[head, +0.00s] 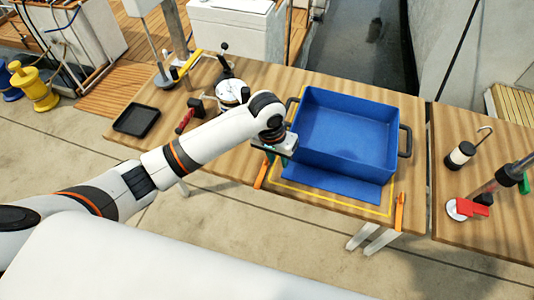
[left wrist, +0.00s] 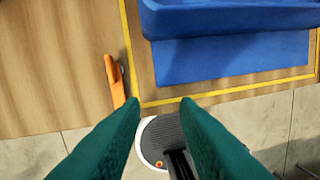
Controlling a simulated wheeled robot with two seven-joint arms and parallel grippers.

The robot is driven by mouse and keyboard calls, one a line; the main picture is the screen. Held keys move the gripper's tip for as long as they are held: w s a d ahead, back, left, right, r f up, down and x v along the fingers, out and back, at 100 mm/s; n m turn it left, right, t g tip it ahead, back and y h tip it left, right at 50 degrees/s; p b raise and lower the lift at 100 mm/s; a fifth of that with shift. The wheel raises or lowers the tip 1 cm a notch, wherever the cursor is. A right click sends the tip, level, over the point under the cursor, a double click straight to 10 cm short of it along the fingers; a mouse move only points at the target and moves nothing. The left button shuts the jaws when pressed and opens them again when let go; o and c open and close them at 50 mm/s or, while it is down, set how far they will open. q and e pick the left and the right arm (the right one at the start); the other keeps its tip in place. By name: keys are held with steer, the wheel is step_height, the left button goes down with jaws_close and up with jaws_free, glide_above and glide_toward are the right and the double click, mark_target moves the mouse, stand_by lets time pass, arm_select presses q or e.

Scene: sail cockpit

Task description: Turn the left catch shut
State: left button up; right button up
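The left catch (head: 262,173) is a small orange lever near the table's front edge, left of the blue bin. It also shows in the left wrist view (left wrist: 115,80), beside the left side of the yellow outline and pointing away from the front edge. My left gripper (head: 272,152) hovers by the bin's near left corner, above and close to the catch. In the left wrist view its green fingers (left wrist: 160,103) are apart with nothing between them, and the catch lies left of and beyond the tips. My right gripper is not in view.
The blue bin (head: 350,108) stands inside a yellow outline (head: 330,205), with a blue flap (head: 335,186) in front. A second orange catch (head: 399,212) is at right. A black tray (head: 136,121) and a red-handled tool (head: 185,121) lie left. A gap separates the right table.

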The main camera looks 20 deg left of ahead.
arm_select(q)
steer(key=w+a+r+n+y, duration=0.2)
steer(key=w+a+r, duration=0.2)
steer(key=r, duration=0.1)
glide_toward(262, 171)
steer(key=shift+g, duration=0.3)
steer(key=w+f, duration=0.1)
steer(key=f, duration=0.1)
steer(key=w+f, duration=0.1)
steer(key=f, duration=0.1)
steer(key=w+f+p, duration=0.1)
steer(key=w+f, duration=0.1)
steer(key=shift+w+f, duration=0.1)
steer(key=shift+f, duration=0.25)
jaws_close()
